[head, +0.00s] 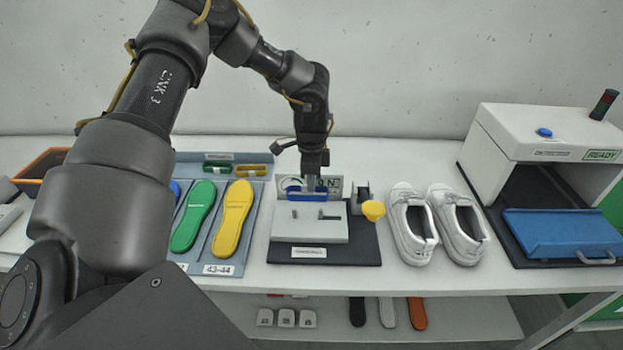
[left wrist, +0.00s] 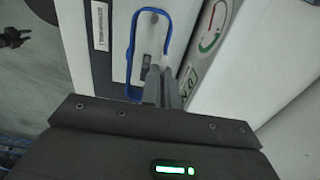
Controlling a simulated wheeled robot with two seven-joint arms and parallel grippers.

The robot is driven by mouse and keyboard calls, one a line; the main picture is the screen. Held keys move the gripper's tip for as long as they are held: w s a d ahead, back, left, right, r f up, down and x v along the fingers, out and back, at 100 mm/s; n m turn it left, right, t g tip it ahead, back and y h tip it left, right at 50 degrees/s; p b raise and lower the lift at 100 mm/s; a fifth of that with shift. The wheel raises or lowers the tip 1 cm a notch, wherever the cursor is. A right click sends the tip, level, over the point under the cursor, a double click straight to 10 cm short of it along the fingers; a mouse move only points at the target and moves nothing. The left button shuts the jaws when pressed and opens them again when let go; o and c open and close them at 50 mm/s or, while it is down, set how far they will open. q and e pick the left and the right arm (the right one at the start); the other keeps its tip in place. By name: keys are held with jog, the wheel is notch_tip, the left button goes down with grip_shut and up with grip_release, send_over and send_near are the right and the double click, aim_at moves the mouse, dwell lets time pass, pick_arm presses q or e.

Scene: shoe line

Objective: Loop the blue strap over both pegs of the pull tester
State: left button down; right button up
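The pull tester (head: 312,232) is a light grey block on a dark base, with a small dark peg (head: 328,217) and a smaller pin to its left on top. My left gripper (head: 311,186) points down above the tester's back edge. The blue strap (head: 307,194) is at its fingertips. My right gripper is not clearly visible.
White shoes (head: 438,226) stand right of the tester, beside a yellow knob (head: 373,210). A tray (head: 213,258) with green and yellow insoles lies left. A white machine (head: 545,133) with a blue flap (head: 561,234) stands far right. A board stands behind the tester.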

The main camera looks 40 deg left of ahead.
pick_arm(q)
send_over(311, 213)
jog(key=shift+f+b, duration=0.4)
jog(key=shift+f, duration=1.8)
notch_tip(311, 213, down, 4)
jog(key=b, duration=0.5)
jog(key=shift+b, duration=0.3)
jog(key=shift+r, duration=0.1)
jog(key=c, duration=1.6)
grip_release()
jog(key=shift+w+r, duration=0.1)
jog(key=shift+r, duration=0.4)
notch_tip(311, 213, up, 10)
jog(key=shift+f+b, duration=0.1)
jog(key=shift+b, duration=1.15)
